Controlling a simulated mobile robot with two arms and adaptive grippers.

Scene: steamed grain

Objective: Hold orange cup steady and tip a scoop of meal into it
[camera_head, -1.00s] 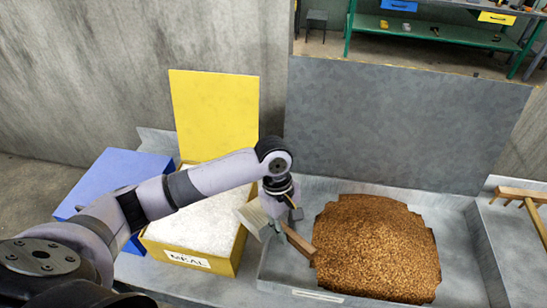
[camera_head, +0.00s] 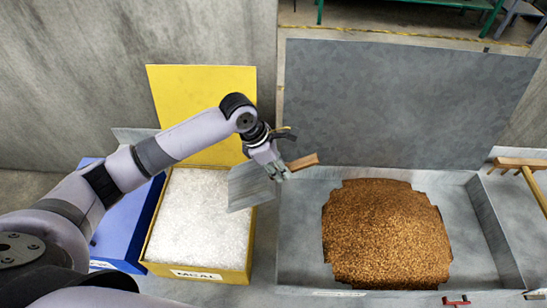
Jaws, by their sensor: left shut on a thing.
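My left gripper (camera_head: 279,171) is shut on a scoop, with a grey flat-sided pan (camera_head: 250,187) to its left and a wooden handle (camera_head: 303,161) to its right. The scoop is above the right edge of the yellow meal box (camera_head: 194,272), near the gap before the grey tray. White granular meal (camera_head: 203,215) fills the box, whose front label reads "MEAL". I cannot see whether the scoop pan holds meal. No orange cup shows. My right gripper is not in view.
A grey tray (camera_head: 300,235) with a brown grain heap (camera_head: 385,235) lies to the right, its tall lid (camera_head: 405,105) upright behind. A blue box (camera_head: 125,225) stands left. A small red part (camera_head: 457,301) shows at the bottom edge.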

